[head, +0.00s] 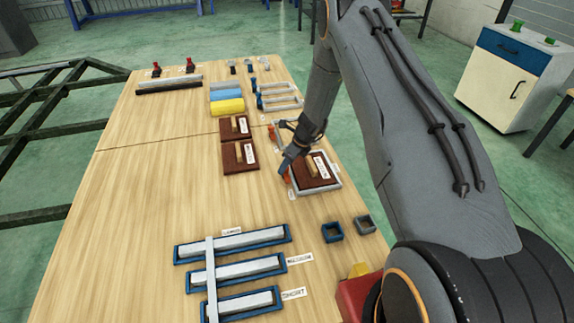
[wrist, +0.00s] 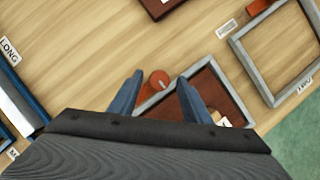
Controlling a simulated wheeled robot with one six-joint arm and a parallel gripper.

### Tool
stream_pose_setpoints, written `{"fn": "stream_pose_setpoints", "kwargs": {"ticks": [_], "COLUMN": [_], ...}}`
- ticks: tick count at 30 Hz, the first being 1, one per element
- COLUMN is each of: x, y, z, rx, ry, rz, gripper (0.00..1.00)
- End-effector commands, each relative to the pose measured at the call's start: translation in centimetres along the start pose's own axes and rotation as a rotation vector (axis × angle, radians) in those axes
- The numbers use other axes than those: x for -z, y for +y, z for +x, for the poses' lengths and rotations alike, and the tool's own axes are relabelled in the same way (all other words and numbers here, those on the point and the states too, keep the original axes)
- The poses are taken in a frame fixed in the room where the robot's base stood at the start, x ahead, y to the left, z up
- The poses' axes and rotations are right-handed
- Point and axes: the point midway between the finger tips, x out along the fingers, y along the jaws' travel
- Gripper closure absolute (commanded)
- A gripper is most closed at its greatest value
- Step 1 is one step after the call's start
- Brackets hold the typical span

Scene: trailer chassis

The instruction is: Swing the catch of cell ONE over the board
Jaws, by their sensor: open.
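A brown board (head: 316,178) with a wooden handle and a white label lies inside a grey frame (head: 333,187), the nearer cell, under my gripper. In the wrist view the board (wrist: 200,93) is partly hidden by my right finger. An orange-red catch (wrist: 158,80) with a round top stands at the outer side of this frame, apart from the board's face. My gripper (wrist: 160,77) is open, with one fingertip on each side of the catch; contact cannot be told. In the head view my gripper (head: 284,170) is low at the frame's left side.
A second grey frame (wrist: 243,57), empty, lies beside it with its own orange catch (wrist: 257,7). Two brown boards (head: 240,157) lie to the left. Small square rings (head: 332,232) and a blue-edged rack (head: 232,240) of bars are nearer. The table's left middle is clear.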

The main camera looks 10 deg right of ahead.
Motion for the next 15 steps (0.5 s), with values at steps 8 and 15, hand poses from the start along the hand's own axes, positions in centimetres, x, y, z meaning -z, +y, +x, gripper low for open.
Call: {"fn": "stream_pose_setpoints", "kwargs": {"ticks": [8, 15], "x": [0.02, 0.01], "y": [0.03, 0.02], "z": [0.24, 0.22], "rx": [0.0, 0.0], "ry": [0.0, 0.0], "rz": [0.0, 0.0], "gripper": [0.56, 0.93]}}
